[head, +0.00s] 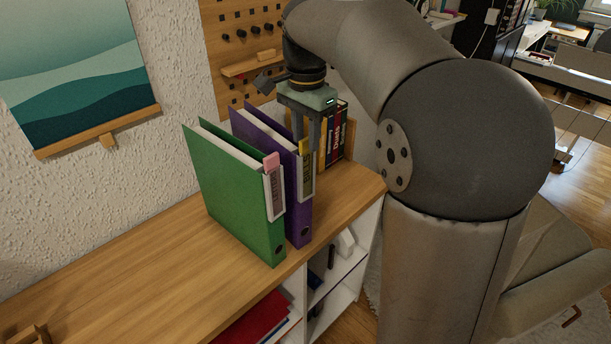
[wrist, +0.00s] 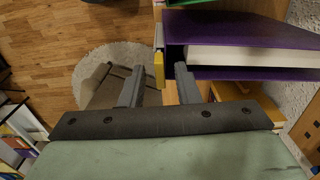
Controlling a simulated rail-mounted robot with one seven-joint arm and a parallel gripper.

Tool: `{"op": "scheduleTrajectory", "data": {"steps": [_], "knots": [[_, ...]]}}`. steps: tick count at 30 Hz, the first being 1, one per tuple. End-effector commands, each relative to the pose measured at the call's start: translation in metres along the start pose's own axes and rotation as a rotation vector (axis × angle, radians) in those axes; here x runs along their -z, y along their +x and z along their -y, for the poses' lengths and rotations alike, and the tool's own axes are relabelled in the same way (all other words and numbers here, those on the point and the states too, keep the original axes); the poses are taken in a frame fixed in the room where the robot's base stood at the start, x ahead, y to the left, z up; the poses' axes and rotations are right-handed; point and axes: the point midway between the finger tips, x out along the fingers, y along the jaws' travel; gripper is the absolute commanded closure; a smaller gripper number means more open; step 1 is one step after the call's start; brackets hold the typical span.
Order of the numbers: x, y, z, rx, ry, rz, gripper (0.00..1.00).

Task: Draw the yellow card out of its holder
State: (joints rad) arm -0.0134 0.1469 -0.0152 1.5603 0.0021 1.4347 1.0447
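The yellow card (head: 303,147) sticks up out of the pale holder (head: 307,177) on the spine of the purple binder (head: 297,215). Its lower part is hidden in the holder. In the wrist view the yellow card (wrist: 159,70) lies between my two fingertips, with a gap on each side. My gripper (head: 306,142) points down over the top of the spine. In the wrist view my gripper (wrist: 160,72) is open and holds nothing. How far the fingertips reach down past the card's top is hard to tell.
A green binder (head: 240,195) with a pink card (head: 271,160) stands just left of the purple one. Several books (head: 335,140) stand behind my gripper. A pegboard (head: 235,45) hangs on the wall behind.

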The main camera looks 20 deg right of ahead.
Motion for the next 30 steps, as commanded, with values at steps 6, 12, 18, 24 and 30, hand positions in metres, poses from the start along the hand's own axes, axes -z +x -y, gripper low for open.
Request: {"op": "scheduleTrajectory", "data": {"steps": [6,12,18,24,30], "knots": [[-0.0001,0.0023,0.0001,0.000,0.000,0.000,0.71],[-0.0001,0.0017,0.0001,0.000,0.000,0.000,0.71],[0.0000,0.0017,0.0002,0.000,0.000,0.000,0.71],[0.0000,0.0022,0.0002,0.000,0.000,0.000,0.88],[0.0000,0.0021,0.0002,0.000,0.000,0.000,1.00]]}}
